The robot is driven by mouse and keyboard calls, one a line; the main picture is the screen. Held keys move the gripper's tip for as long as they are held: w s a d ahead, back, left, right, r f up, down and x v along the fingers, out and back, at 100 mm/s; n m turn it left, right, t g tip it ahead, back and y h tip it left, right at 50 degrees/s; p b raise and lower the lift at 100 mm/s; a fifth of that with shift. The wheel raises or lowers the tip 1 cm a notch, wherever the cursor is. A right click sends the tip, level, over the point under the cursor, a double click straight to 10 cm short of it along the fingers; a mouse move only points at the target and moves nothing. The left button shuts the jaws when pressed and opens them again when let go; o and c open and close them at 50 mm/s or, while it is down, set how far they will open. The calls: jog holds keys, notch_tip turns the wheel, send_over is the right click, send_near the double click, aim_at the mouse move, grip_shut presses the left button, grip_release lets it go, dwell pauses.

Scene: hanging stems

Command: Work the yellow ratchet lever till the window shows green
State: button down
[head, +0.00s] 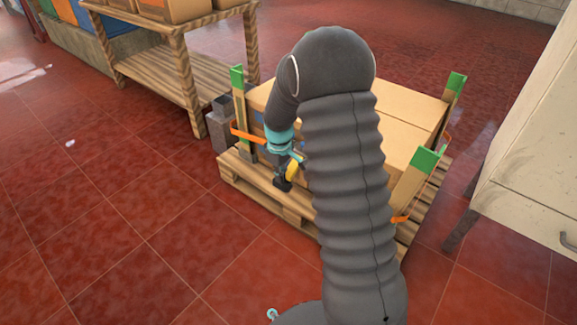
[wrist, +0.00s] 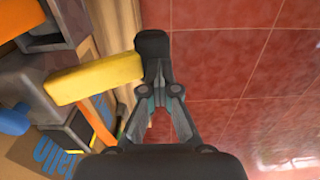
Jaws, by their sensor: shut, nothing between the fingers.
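The yellow ratchet lever (wrist: 95,79) sticks out from the left in the wrist view, its free end right beside my gripper's closed fingertips (wrist: 153,55). I cannot tell whether they touch. In the head view, my gripper (head: 283,184) points down at the near side of the strapped cartons, with the yellow lever (head: 294,170) next to it. The fingers are shut with nothing between them. The ratchet body shows only in part at the left edge of the wrist view. I cannot make out the window or its colour.
Cartons (head: 402,105) stand on a wooden pallet (head: 238,171) with green-capped corner posts (head: 424,160). An orange strap (head: 246,136) runs around them. A wooden shelf (head: 160,72) stands behind left and a pale cabinet (head: 530,150) at right. Red tiled floor (head: 120,230) is free at front left.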

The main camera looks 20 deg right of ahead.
jog(key=shift+s+a+r+p, duration=0.2)
jog(key=shift+r+p, duration=0.3)
jog(key=shift+r, duration=0.25)
jog(key=shift+s+a+r+p, duration=0.15)
jog(key=shift+r+p, duration=0.35)
jog(key=shift+r, duration=0.25)
jog(key=shift+w+r, duration=0.1)
jog(key=shift+r+p, duration=0.55)
jog(key=shift+r, duration=0.1)
jog(key=shift+f, duration=0.1)
jog(key=shift+w+d+f+b, duration=0.15)
jog(key=shift+f+b, duration=0.85)
jog(key=shift+f, duration=0.5)
